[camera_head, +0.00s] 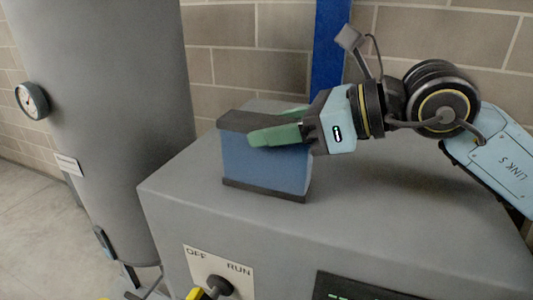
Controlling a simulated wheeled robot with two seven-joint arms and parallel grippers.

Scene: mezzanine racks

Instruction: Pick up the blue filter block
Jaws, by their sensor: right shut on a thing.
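The blue filter block (262,167) is a blue box with dark top and bottom plates. It stands upright near the left part of the top of a grey cabinet (390,210). My right gripper (278,131) reaches in from the right, and its green fingers are shut on the upper part of the block. The near finger lies across the block's front; the far finger is mostly hidden behind it. The block's base appears to be at the cabinet top; I cannot tell whether it touches. My left gripper is not in view.
A large grey tank (110,110) with a pressure gauge (32,101) stands left of the cabinet. The cabinet's front has an OFF/RUN switch (217,286) and a dark display (365,288). A blue post (328,50) and a block wall stand behind.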

